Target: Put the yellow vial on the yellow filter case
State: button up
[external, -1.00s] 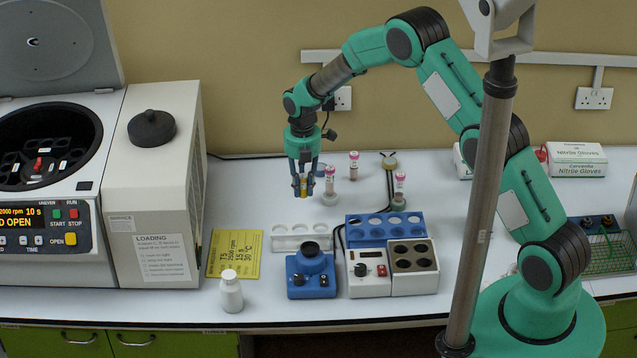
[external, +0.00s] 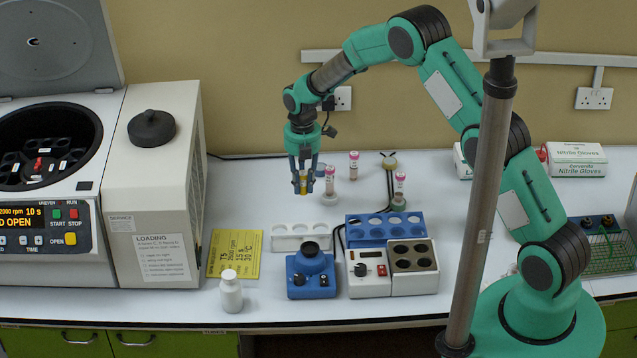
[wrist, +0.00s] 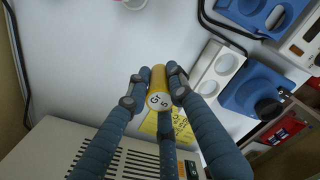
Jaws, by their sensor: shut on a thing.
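My gripper (external: 303,187) is shut on the yellow vial (external: 303,184) and holds it above the back of the white bench. In the wrist view my gripper's three blue fingers (wrist: 158,78) close around the vial (wrist: 158,82), and its pale marked end faces the camera. Nothing stands on the disc. It is not in the wrist view.
Pink-capped vials stand on pale round bases at the back, one (external: 329,181) just right of my gripper. In front are a white rack (external: 302,230), a blue rack (external: 385,220) and a blue device (external: 310,272). The open centrifuge (external: 50,185) is at left.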

notch_tip(320, 180, up, 8)
jog(key=shift+f, duration=0.1)
jog(key=w+d+m, duration=0.8)
jog(key=w+d, duration=0.4)
jog(key=w, duration=0.2)
jog(key=m, duration=0.7)
send_over(390, 161)
jog(key=shift+f+b, duration=0.4)
jog(key=shift+f, duration=2.2)
jog(key=shift+f, duration=3.1)
jog(key=shift+f, duration=0.15)
jog(key=shift+f+p, duration=0.3)
jog(key=shift+f, duration=1.45)
